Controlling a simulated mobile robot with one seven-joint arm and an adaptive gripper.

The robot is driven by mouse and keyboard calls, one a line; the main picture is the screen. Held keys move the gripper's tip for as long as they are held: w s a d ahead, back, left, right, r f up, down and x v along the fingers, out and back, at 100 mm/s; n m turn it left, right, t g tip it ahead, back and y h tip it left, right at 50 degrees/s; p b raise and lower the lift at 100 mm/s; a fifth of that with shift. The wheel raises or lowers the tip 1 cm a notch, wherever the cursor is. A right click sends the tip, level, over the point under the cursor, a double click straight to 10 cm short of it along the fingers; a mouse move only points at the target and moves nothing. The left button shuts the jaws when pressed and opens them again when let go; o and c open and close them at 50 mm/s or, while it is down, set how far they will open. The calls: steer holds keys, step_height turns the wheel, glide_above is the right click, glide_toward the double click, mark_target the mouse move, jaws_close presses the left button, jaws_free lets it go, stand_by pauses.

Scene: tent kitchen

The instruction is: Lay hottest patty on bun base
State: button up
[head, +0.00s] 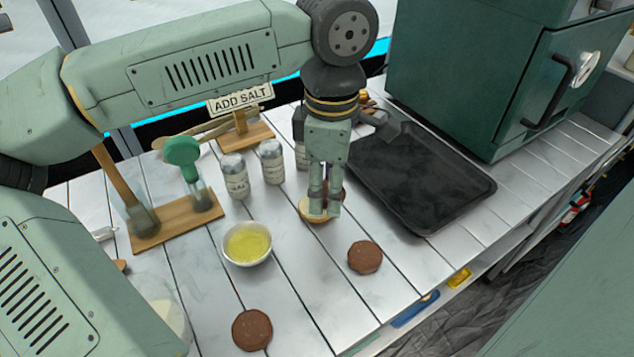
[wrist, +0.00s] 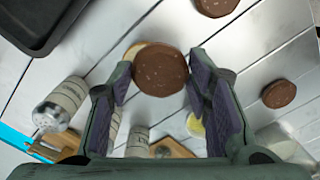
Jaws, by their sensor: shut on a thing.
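My gripper (head: 326,207) points down over the bun base (head: 308,213). In the wrist view, my gripper (wrist: 157,82) is shut on a brown patty (wrist: 160,72), with one finger on each side. Only a pale edge of the bun base (wrist: 131,52) shows past the held patty. I cannot tell whether patty and bun touch. In the head view the fingers hide most of the held patty. A second patty (head: 365,257) lies on the table to the right of the bun base. A third patty (head: 252,330) lies at the near edge. No heat difference shows.
A bowl of yellow contents (head: 247,244) stands left of the bun. Shakers (head: 234,176) stand behind it, near an "ADD SALT" sign (head: 239,98). A black tray (head: 430,190) lies to the right, before a green oven (head: 480,75). Bare table separates the loose patties.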

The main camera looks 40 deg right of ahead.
steer(key=shift+w, duration=0.8)
steer(key=f, duration=0.1)
steer(key=w+f+p, duration=0.1)
steer(key=f, duration=0.1)
steer(key=shift+w+f, duration=0.1)
steer(key=shift+f, duration=0.3)
steer(key=shift+f, duration=0.2)
steer(key=o, duration=1.1)
step_height(320, 180, up, 12)
steer(key=shift+r+b, duration=0.25)
steer(key=shift+b, duration=0.05)
